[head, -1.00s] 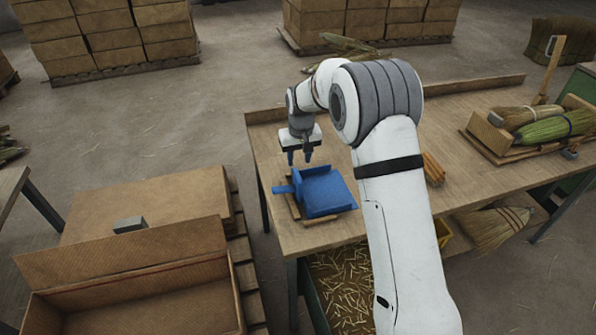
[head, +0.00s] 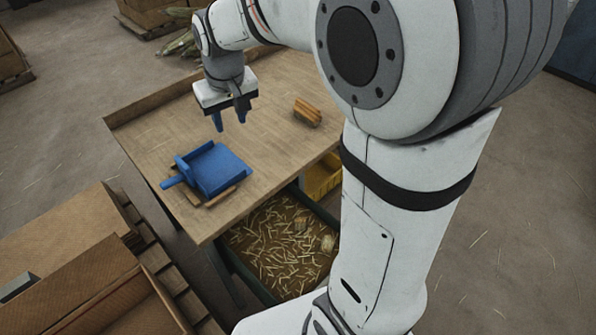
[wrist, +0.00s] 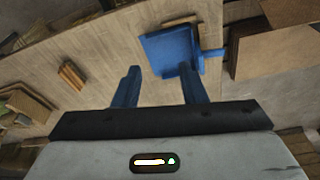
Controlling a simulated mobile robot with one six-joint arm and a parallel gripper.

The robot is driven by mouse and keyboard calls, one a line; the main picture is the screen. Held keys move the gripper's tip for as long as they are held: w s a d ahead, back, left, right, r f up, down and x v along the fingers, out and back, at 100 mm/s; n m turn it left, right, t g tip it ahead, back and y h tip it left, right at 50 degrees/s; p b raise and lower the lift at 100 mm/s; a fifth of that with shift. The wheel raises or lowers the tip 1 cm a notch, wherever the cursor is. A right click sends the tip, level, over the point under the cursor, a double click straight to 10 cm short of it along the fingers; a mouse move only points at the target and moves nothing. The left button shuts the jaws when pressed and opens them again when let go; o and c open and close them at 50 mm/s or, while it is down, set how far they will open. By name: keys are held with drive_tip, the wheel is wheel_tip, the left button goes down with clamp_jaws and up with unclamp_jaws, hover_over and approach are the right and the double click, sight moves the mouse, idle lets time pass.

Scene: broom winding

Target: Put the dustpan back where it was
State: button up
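The blue dustpan (head: 217,170) lies on a thin wooden tray or frame (head: 221,197) near the left front edge of the workbench, its handle pointing left. It also shows in the wrist view (wrist: 173,50), with the handle to the right. My gripper (head: 230,122) is above the bench, behind and slightly right of the dustpan. Its two blue fingers (wrist: 160,88) are spread apart with nothing between them. The gripper is apart from the dustpan. Part of the wooden frame is hidden under the dustpan.
A small wooden block or brush (head: 307,112) lies on the bench to the right. Below the bench stand a bin of straw clippings (head: 275,240) and a yellow crate (head: 322,178). Cardboard boxes (head: 70,250) stand at the left. The bench top between is clear.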

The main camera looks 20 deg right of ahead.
drive_tip(key=s+d+m, duration=0.1)
drive_tip(key=s+d, duration=0.3)
drive_tip(key=s, duration=0.6)
drive_tip(key=s+d+m+t, duration=0.1)
drive_tip(key=s+d, duration=0.2)
drive_tip(key=s, duration=0.6)
drive_tip(key=shift+s+d, duration=0.35)
drive_tip(key=shift+s, duration=0.05)
drive_tip(key=shift+f, duration=0.3)
drive_tip(key=shift+s, duration=0.1)
idle(0.7)
